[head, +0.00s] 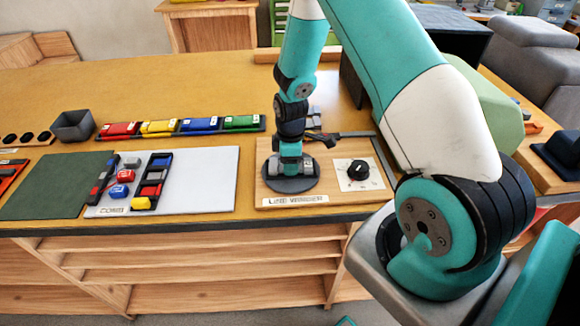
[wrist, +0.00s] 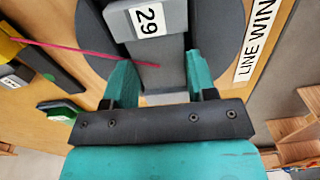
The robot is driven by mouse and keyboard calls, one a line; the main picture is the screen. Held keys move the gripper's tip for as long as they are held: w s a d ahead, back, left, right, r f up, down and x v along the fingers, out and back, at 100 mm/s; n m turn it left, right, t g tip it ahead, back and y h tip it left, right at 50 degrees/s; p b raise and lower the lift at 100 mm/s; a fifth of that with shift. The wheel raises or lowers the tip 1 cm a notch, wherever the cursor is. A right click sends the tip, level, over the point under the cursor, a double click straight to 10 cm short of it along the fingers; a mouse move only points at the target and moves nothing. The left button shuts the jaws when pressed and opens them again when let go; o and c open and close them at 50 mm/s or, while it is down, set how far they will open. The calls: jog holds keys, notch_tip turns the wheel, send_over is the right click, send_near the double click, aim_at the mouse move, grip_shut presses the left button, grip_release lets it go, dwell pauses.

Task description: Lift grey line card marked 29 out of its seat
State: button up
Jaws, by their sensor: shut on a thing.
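The grey line card marked 29 (wrist: 150,22) shows at the top of the wrist view, its white label facing up. Its grey body runs down between the two green fingers of my gripper (wrist: 160,82), which is shut on it. Behind the card is a round dark disc (wrist: 95,35), which also shows in the head view (head: 292,186) on a wooden board (head: 262,188). My gripper (head: 291,165) is low over this disc in the head view. I cannot tell whether the card touches the disc. A thin pink line (wrist: 80,50) crosses towards the card.
A white plate with a black knob (head: 358,170) is right of the disc. A dark rack (head: 180,132) with red, yellow, blue and green cards lies behind left. A grey sheet (head: 210,180) and a dark green mat (head: 55,185) lie left. A grey bin (head: 73,126) stands back left.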

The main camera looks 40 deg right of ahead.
jog(key=shift+r, duration=0.1)
jog(key=shift+r+p, duration=2.65)
jog(key=shift+r, duration=0.85)
jog(key=shift+f, duration=0.15)
